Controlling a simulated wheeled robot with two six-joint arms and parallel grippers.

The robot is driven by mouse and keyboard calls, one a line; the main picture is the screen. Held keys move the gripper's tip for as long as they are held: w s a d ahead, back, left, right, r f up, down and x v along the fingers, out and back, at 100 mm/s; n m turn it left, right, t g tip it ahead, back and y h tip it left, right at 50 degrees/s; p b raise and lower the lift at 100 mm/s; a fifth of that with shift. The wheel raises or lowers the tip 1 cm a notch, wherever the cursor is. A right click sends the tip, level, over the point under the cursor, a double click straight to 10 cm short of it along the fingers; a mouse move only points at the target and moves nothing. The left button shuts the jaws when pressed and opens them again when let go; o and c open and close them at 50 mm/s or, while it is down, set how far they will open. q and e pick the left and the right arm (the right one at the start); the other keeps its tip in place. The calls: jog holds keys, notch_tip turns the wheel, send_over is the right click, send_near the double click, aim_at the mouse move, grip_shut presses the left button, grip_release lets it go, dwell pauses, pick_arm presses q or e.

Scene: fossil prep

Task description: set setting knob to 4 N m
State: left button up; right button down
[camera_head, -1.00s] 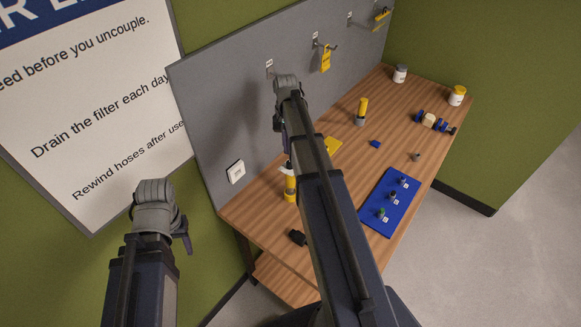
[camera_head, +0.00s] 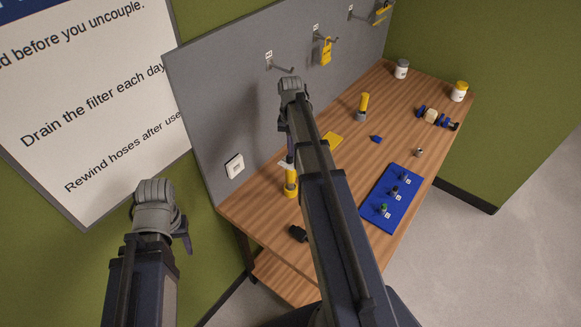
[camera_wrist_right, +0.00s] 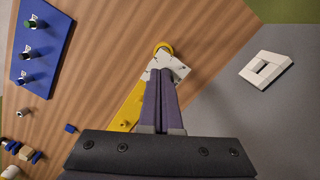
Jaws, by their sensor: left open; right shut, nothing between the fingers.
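A yellow upright piece (camera_head: 291,184) with a pale plate (camera_head: 286,165) at its top stands near the table's left edge. In the right wrist view the pale plate (camera_wrist_right: 178,66) bears small dark marks, and a yellow round end (camera_wrist_right: 163,47) shows beside it. I cannot make out a knob pointer or read a setting. My right gripper (camera_wrist_right: 161,71) is shut and empty, its fingertips over the pale plate; whether they touch it is unclear. It shows small in the head view (camera_head: 289,158). My left gripper (camera_head: 186,240) is open and empty, left of the table.
A blue board (camera_head: 371,214) with several small pegs lies at the right. A yellow flat piece (camera_head: 332,140), a yellow-topped post (camera_head: 364,102) and a black block (camera_head: 298,233) are on the table (camera_head: 340,238). A grey panel (camera_head: 215,100) with hooks stands behind.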

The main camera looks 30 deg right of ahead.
aim_at(290, 159)
jog(key=f+b, duration=0.2)
jog(key=f, duration=0.1)
jog(key=shift+s+a+f, duration=0.1)
jog(key=shift+s+f, duration=0.1)
jog(key=shift+f, duration=0.05)
jog(key=shift+r, duration=0.1)
jog(key=shift+w, duration=0.6)
dwell(0.7)
jog(key=shift+w+a, duration=0.3)
jog(key=shift+w, duration=0.05)
dwell(0.7)
jog(key=shift+a, duration=0.1)
dwell(0.3)
jog(key=shift+s+a, duration=0.2)
jog(key=shift+a, duration=0.05)
